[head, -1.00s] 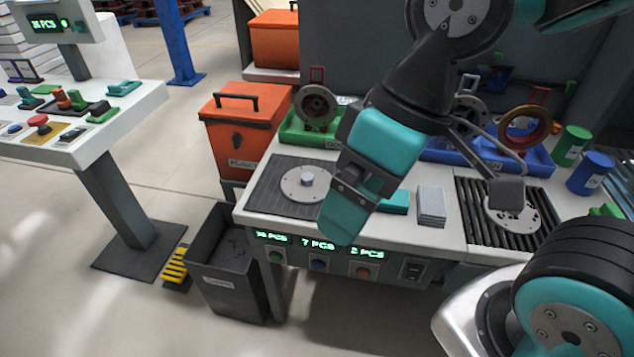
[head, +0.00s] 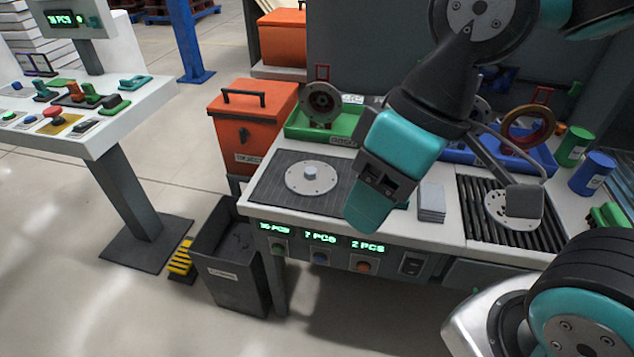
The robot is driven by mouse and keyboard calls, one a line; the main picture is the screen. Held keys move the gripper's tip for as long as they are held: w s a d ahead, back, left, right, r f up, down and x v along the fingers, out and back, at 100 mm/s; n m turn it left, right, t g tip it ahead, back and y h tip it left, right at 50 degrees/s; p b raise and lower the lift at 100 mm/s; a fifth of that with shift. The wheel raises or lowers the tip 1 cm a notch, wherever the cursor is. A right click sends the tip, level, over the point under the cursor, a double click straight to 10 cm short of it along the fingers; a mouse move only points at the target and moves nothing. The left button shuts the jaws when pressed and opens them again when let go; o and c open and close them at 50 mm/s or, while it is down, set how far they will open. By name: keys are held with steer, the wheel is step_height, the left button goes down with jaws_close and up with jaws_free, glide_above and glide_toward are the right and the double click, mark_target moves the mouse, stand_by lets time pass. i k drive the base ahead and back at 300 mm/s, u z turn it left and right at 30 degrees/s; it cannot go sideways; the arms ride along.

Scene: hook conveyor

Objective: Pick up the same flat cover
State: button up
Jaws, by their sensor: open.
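A flat grey round disc with a raised centre knob (head: 311,177) lies on the dark ribbed mat (head: 268,191) at the left of the workbench. A second flat disc, with holes (head: 496,209), lies on the slatted grate (head: 475,228) at the right, partly hidden by a grey block on my arm. I cannot tell for sure which of the two is the cover. My gripper (head: 372,203) hangs over the bench between them, just right of the mat, seen from the side. It is open, and nothing shows in it.
A green bin (head: 297,130) holding a ring-shaped part and a blue bin (head: 540,160) stand behind. Grey plates (head: 431,203) lie stacked right of my gripper. An orange box (head: 245,125), dark open bin (head: 228,275) and control console (head: 105,130) stand left.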

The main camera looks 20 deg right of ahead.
mark_target(309, 178)
steer(key=z, duration=0.55)
steer(key=k, duration=1.2)
steer(key=u, duration=0.1)
steer(key=i, duration=0.45)
steer(key=u, duration=0.9)
steer(key=i, duration=1.3)
steer(key=z, duration=1)
steer(key=i, duration=0.4)
steer(key=z, duration=0.45)
